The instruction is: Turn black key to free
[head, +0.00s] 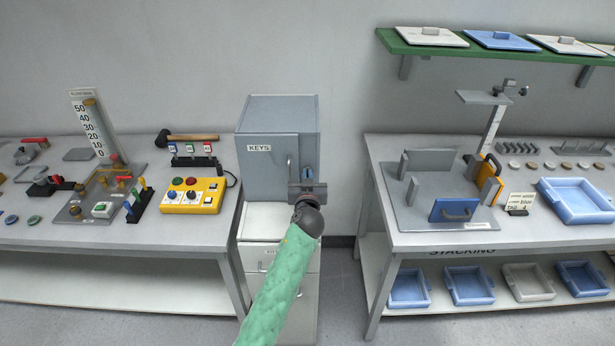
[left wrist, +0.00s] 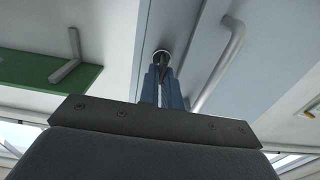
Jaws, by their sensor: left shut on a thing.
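The grey cabinet (head: 270,130) marked KEYS stands in the middle of the head view, door shut. My left gripper (head: 307,174) is at the right part of its front. In the left wrist view its two bluish fingers (left wrist: 162,84) are shut on a small dark piece, which looks like the black key (left wrist: 162,58), at a round silver lock (left wrist: 161,51). The fingers hide most of the key, so its turned position cannot be read. The cabinet's bar handle (left wrist: 218,65) is to the right of the fingers in that view. My right gripper is not in view.
A left bench (head: 100,235) carries a yellow button box (head: 192,197), a small tag rack (head: 195,160) and a mallet (head: 190,137). A right bench (head: 470,238) carries a grey fixture and a blue tray (head: 578,200). A floor gap separates cabinet and right bench.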

